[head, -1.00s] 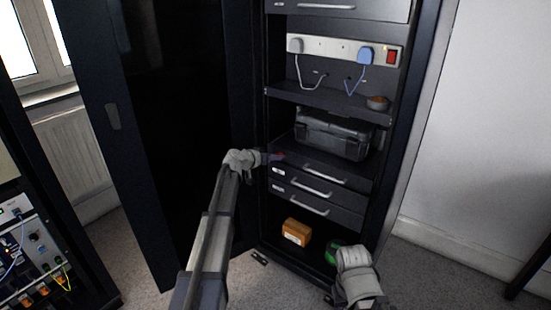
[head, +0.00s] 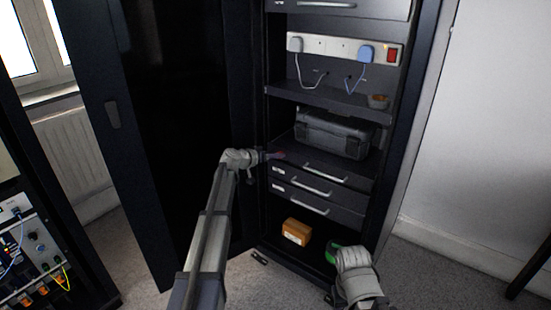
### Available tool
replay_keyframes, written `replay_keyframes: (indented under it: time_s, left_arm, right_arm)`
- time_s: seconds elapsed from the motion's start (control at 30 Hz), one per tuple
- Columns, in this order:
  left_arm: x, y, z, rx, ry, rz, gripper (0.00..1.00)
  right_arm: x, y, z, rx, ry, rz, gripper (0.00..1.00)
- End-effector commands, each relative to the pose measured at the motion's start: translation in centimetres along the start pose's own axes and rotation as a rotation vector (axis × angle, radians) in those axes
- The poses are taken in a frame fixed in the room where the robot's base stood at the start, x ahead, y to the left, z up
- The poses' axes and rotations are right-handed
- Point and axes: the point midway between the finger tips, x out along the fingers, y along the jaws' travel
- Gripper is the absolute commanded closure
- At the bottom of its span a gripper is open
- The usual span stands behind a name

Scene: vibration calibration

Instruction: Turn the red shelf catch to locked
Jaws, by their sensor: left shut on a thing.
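The red shelf catch (head: 279,155) is a small reddish spot at the left front of the shelf under the grey case, inside the open cabinet. My left gripper (head: 270,156) reaches it from the left and is shut on it. The fingers and the dim light hide most of the catch, so its angle cannot be read. My right arm comes in at the bottom right, in front of the cabinet's lowest bay. The fingers of the right gripper do not show.
A grey case (head: 333,135) stands on the shelf above the drawers (head: 318,190). A small bowl (head: 378,101) sits on the shelf above. An orange box (head: 297,232) and a green object (head: 331,252) lie in the bottom bay. The open cabinet door (head: 165,130) stands left of my left arm.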

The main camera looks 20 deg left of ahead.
Motion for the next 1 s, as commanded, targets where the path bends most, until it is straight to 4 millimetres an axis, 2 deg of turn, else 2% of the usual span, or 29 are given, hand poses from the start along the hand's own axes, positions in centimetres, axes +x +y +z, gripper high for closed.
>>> replay_keyframes:
  time_s: [0.47, 1.0]
  left_arm:
    - [0.2, -0.7, 0.4, -0.412, -0.001, 0.17, 1.0]
    - [0.3, -0.8, 0.7, -0.884, -0.002, 0.364, 1.0]
  right_arm:
    - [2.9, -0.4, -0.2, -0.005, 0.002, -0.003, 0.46]
    - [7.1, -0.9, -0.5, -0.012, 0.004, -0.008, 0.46]
